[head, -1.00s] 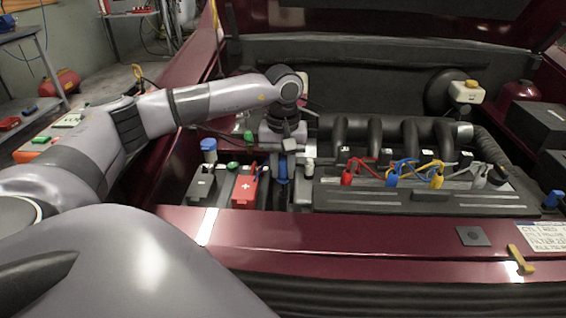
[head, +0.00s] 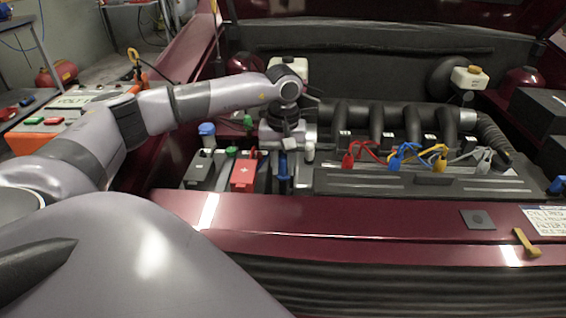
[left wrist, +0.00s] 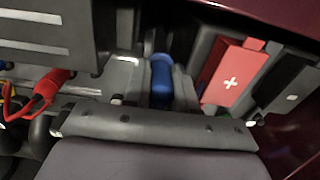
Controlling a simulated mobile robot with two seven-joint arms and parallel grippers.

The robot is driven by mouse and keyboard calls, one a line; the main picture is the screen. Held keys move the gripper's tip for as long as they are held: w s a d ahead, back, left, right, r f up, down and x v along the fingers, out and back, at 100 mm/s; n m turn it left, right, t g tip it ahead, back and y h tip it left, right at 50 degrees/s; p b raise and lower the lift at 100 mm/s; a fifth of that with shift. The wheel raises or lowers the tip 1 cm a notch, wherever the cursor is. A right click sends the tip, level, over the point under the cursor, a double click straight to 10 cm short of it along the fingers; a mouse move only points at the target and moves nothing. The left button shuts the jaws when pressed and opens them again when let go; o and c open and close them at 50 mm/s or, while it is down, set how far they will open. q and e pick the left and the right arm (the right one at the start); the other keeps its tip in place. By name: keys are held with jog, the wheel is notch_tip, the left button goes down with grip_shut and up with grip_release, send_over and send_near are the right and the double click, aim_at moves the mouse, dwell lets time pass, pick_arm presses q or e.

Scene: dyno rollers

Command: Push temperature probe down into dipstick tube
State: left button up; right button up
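The temperature probe shows as a blue handle (head: 283,166) in the engine bay, between the red battery cover and the black engine cover. In the left wrist view the blue handle (left wrist: 161,82) stands between the grey fingers. My left gripper (head: 284,153) comes down from above and looks shut on this handle. The fingers (left wrist: 162,90) lie close on both sides of it. The probe's lower end and the dipstick tube's mouth are hidden, so I cannot tell how deep the probe sits. My right gripper is not in view.
The battery's red cover (head: 244,175) with a white cross stands left of the probe. A blue-capped reservoir (head: 208,131) stands farther left. The black engine cover (head: 400,180) with coloured leads is on the right. The dark red front panel (head: 330,217) runs in front.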

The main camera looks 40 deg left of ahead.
pick_arm(q)
jog(key=o, duration=0.4)
jog(key=shift+o, duration=0.2)
jog(key=shift+r+p, duration=0.3)
jog(key=shift+r, duration=3.3)
